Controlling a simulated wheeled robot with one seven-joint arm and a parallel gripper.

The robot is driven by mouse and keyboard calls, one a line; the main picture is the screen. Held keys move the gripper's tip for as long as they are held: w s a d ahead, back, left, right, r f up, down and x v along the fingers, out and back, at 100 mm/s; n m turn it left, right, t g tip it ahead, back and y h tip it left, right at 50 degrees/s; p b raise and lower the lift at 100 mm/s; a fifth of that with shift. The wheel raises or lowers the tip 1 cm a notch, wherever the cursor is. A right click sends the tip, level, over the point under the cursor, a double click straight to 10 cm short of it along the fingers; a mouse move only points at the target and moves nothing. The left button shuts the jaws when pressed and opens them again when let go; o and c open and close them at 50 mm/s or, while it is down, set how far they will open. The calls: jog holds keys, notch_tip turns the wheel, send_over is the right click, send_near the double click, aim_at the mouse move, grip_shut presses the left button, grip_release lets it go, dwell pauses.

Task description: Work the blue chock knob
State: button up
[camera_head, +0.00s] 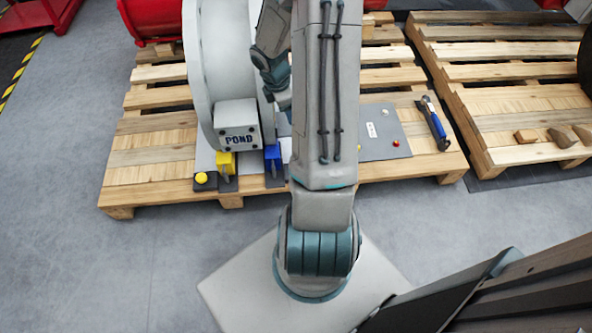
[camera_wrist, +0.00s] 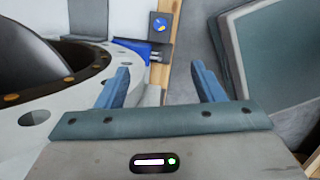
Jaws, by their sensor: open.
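The blue chock (camera_head: 272,157) stands at the front edge of the pallet, just right of a yellow chock (camera_head: 226,162). In the wrist view the blue chock (camera_wrist: 131,47) shows at upper middle, beyond my left finger. A small knob (camera_wrist: 160,25), with blue and yellow on it, sits on a dark square base beside that chock. In the head view my arm hides the spot right of the blue chock, and I cannot make out this knob there. My gripper (camera_wrist: 163,84) is open and empty, its two blue fingers apart and short of the knob. The head view does not show its fingertips clearly.
The big grey valve body (camera_head: 205,75) marked POND stands close left of my arm. A yellow knob (camera_head: 202,178) sits at the pallet's left front. A grey plate (camera_head: 383,135) and a blue-handled tool (camera_head: 434,122) lie to the right. The floor in front is clear.

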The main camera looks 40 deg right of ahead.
jog(key=d+f+n+b, duration=0.1)
jog(key=f+b, duration=0.3)
jog(key=f, duration=0.8)
jog(key=d+f+n+y+b, duration=0.1)
jog(key=f+b, duration=0.3)
jog(key=f, duration=0.8)
jog(key=d+f+n+y+b, duration=0.1)
jog(key=f+b, duration=0.4)
jog(key=f, duration=0.7)
jog(key=shift+s+d+n, duration=0.25)
jog(key=shift+d+n, duration=0.4)
jog(key=shift+n, duration=0.25)
jog(key=c, duration=1)
